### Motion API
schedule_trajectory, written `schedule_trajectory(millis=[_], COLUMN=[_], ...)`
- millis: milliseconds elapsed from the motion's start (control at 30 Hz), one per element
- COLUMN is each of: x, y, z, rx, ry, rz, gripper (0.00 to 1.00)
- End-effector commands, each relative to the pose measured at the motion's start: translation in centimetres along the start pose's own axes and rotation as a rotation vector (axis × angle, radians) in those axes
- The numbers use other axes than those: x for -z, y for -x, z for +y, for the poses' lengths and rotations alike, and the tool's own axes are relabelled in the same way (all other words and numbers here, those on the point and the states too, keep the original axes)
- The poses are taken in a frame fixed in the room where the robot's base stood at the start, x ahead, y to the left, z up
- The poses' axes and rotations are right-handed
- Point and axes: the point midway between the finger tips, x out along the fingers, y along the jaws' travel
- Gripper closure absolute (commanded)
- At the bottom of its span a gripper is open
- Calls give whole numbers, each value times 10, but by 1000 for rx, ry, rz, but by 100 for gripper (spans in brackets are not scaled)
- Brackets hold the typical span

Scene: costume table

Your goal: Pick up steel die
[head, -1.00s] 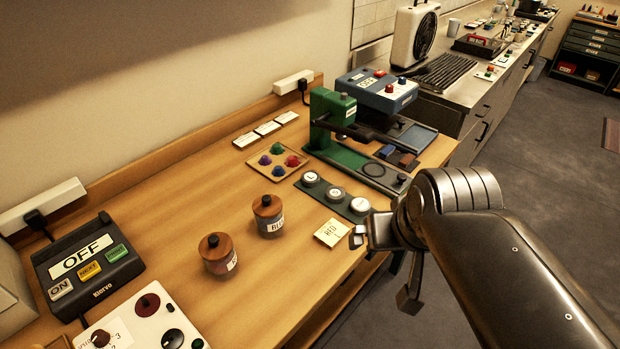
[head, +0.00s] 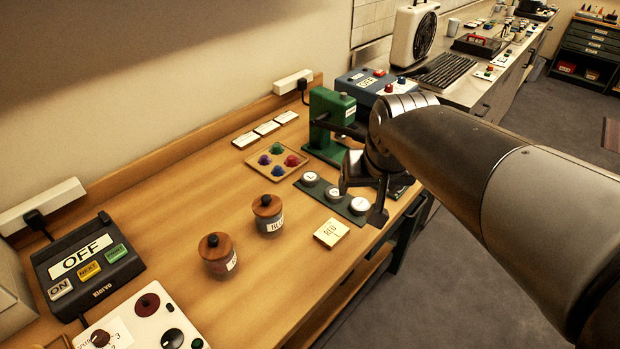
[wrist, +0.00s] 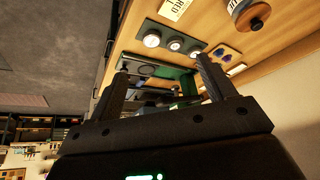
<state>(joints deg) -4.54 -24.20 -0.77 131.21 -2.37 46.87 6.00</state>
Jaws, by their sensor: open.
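Three round, pale-topped dies with metal-looking rims sit in a row on a dark green strip: a left die (head: 310,179), a middle die (head: 333,194) and a right die (head: 358,205). Their labels are too small to read, so I cannot tell which is meant. They also show in the wrist view, the right die (wrist: 152,40) nearest the card. My gripper (head: 361,202) is open and empty, at the right end of the strip. In the wrist view its fingers (wrist: 162,70) stand apart with nothing between them. I cannot tell its height above the strip.
A green press (head: 328,125) stands behind the strip, its base partly hidden by my arm. A tray of coloured pieces (head: 277,161), two wood-lidded jars (head: 268,215) and a RED L card (head: 331,233) are nearby. Bare wood lies left of the jars.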

Motion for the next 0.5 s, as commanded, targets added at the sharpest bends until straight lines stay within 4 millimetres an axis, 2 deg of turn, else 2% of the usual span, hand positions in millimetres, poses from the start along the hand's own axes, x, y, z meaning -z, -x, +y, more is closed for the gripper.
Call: schedule_trajectory(millis=[33, 200, 367, 500], x=[15, 61, 99, 127], y=[-11, -45, -86, -127], z=[-5, -21, -40, -59], rx=[0, -2, -5, -9], ry=[1, -5, -7, -8], rz=[-10, -26, -40, -51], gripper=[24, 24, 24, 24])
